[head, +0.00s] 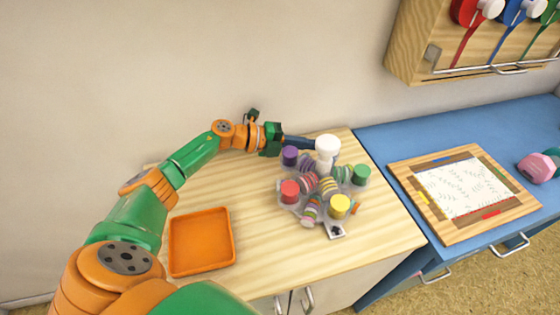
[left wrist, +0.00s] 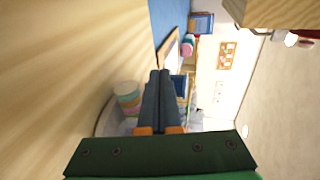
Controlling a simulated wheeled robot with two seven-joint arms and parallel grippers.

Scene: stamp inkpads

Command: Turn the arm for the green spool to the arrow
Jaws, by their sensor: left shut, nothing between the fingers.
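A clear turntable (head: 314,207) with several arms stands on the wooden cabinet top around a white post (head: 327,150). Its arms carry striped spools and coloured ends: purple (head: 290,155), red (head: 289,191), yellow (head: 340,206) and green (head: 362,174). The green one points right. A pale tab with a dark mark (head: 335,231), perhaps the arrow, is at the front. My left gripper (head: 309,143) is shut and empty at the back, between the purple end and the post; I cannot tell whether it touches. In the left wrist view its fingers (left wrist: 160,75) are together beside a striped spool (left wrist: 128,98).
An empty orange tray (head: 200,242) lies left of the turntable. A blue cabinet (head: 400,140) to the right holds a framed board (head: 415,199). A wooden wall rack (head: 412,50) hangs above it. The wall is close behind my left arm.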

